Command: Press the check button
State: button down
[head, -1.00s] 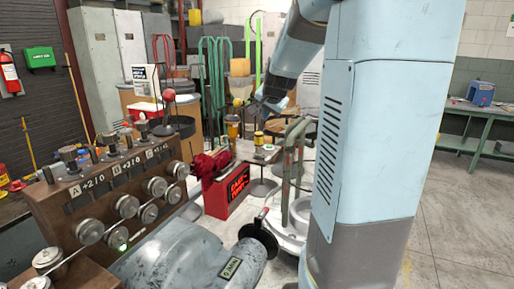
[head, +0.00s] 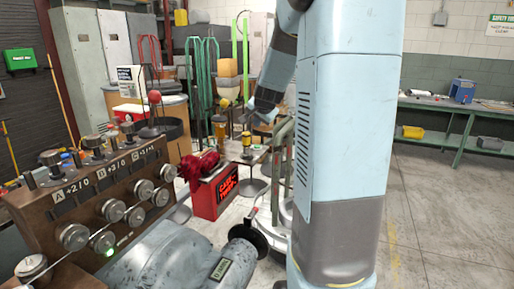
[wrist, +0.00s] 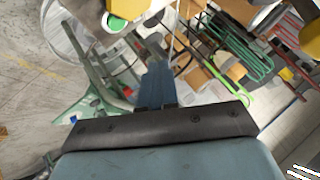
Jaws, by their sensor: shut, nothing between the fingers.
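My gripper (wrist: 157,85) is shut and empty; its narrow blue fingers show in the middle of the wrist view. In the head view the end of my arm (head: 262,103) hangs down, with small, unclear fingertips. It appears just above a small yellow-and-black piece (head: 246,140) on a stand, apart from it in the picture; the true gap is unclear. A round green piece with a pale rim (wrist: 114,22) shows at the top of the wrist view, beside a yellow part (wrist: 130,8). No readable label tells which piece is the check button.
The brown coiler panel (head: 88,208) with metal rollers and a lit green lamp (head: 103,242) stands at left. A grey motor housing (head: 190,262) lies in front. A red box with lettering (head: 216,194) stands mid-left. A green bench (head: 440,108) is at right, with open floor before it.

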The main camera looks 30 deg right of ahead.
aim_at(258, 147)
jog(key=shift+f, duration=2.95)
jog(key=shift+f, duration=0.8)
dwell(0.4)
jog(key=shift+r, duration=0.1)
jog(key=shift+a+r, duration=0.15)
jog(key=shift+r, duration=0.55)
jog(key=shift+r, duration=0.15)
jog(key=shift+r, duration=2.4)
jog(key=shift+s+d, duration=0.1)
jog(key=shift+d, duration=0.1)
